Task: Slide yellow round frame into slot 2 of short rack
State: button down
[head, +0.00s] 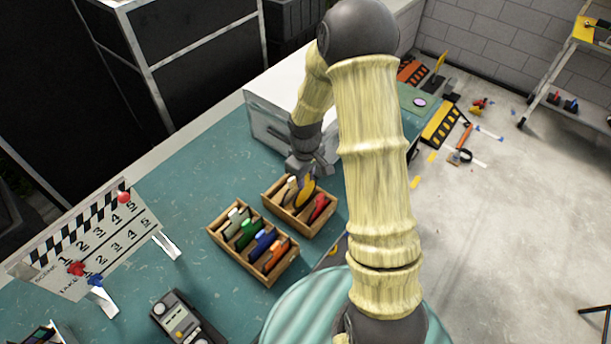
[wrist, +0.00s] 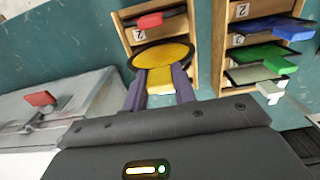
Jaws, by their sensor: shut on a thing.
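The yellow round frame (head: 306,190) is a flat disc with a yellow tab. My gripper (head: 308,172) is shut on that tab; in the wrist view my gripper's two fingers (wrist: 160,92) grip it from both sides, with the yellow disc (wrist: 160,55) beyond them. The short rack (head: 302,232) is a small wooden box with slots, directly below and around the frame in the head view. A red-tabbed frame (head: 319,207) stands in its right part. In the wrist view a "2" label (wrist: 139,35) shows on the short rack next to the disc. I cannot tell whether the disc's edge is inside a slot.
A longer wooden rack (head: 268,281) with green, blue, orange and white-tabbed frames stands close on the left. A clapperboard (head: 95,240) and a dark handheld device (head: 185,320) are on the teal top. A grey case (head: 270,125) stands behind the short rack.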

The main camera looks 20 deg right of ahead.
jog(key=b, duration=0.4)
send_over(305, 203)
jog(key=shift+w+d+f, duration=0.15)
jog(key=shift+f, duration=2.6)
jog(key=c, duration=1.1)
grip_release()
jog(key=shift+o, duration=0.2)
jog(key=shift+r, duration=0.15)
notch_tip(305, 203, up, 17)
jog(key=b, duration=0.2)
jog(key=shift+r, duration=0.1)
jog(key=s+f+m+t, duration=0.2)
jog(key=s+m, duration=0.5)
jog(key=s, duration=0.7)
jog(key=shift+s+f+t, duration=0.15)
jog(key=shift+f+t, duration=0.15)
jog(key=shift+f, duration=0.25)
